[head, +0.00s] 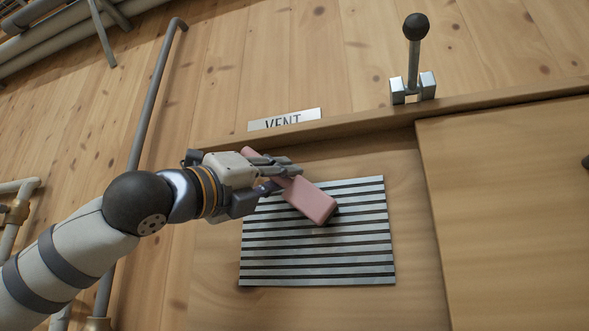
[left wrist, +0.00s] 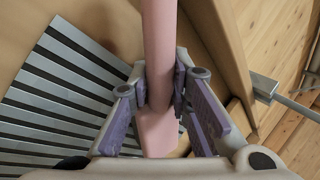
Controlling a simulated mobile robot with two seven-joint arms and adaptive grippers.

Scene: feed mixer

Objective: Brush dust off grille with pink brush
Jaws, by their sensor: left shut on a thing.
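The grille (head: 345,250) is a pale panel with dark horizontal slats, set on a wooden board. It also shows at the left of the left wrist view (left wrist: 50,105). The pink brush (head: 311,202) is tilted, its block end over the upper middle of the grille. Whether it touches the slats I cannot tell. My left gripper (head: 285,169) is shut on the brush's handle, at the grille's upper left. In the left wrist view the handle (left wrist: 158,45) runs between the fingers. No separate dust can be made out. My right gripper is not in view.
A "VENT" label (head: 285,119) is above a wooden ledge (head: 350,125). A lever with a black ball knob (head: 415,27) stands on the ledge at upper right. A raised wooden panel (head: 510,200) borders the grille's recess on the right. Grey pipes (head: 150,95) run at the left.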

